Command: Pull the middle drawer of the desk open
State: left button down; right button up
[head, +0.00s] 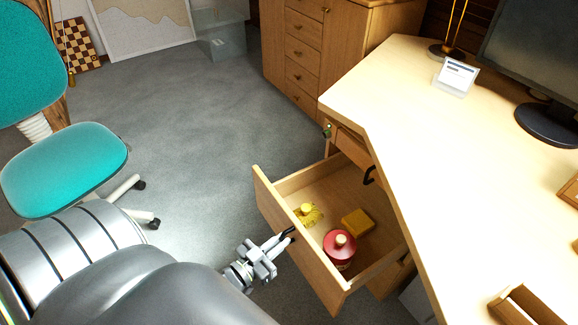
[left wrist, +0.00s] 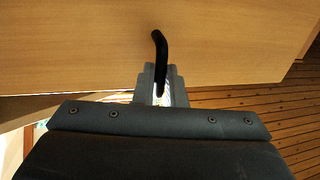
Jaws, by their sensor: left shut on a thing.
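The desk's middle drawer (head: 262,208) is pulled well out, and its inside shows. My left gripper (head: 284,238) is at the outer face of the drawer front, shut on its black handle. In the left wrist view the black handle (left wrist: 157,46) stands against the pale wood front (left wrist: 80,45), with its lower end between the fingers of my left gripper (left wrist: 161,92). In the drawer lie a red bottle (head: 340,245) with a pale cap, a yellow block (head: 357,222) and a yellow stringy thing (head: 309,214). My right gripper is out of view.
The desk top (head: 440,130) overhangs the drawer at right. Another drawer with a black handle (head: 370,175) is above the open one. A teal chair (head: 65,168) stands at left. A wooden cabinet (head: 318,45) is at the back. The grey carpet (head: 210,120) between is clear.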

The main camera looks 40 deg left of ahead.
pick_arm(q)
jog(key=shift+s+a, duration=0.1)
jog(key=shift+s, duration=0.1)
jog(key=c, duration=1.5)
grip_release()
jog(key=s+a, duration=0.2)
jog(key=s, duration=1.5)
jog(key=shift+s+a, duration=0.15)
jog(key=shift+a, duration=0.15)
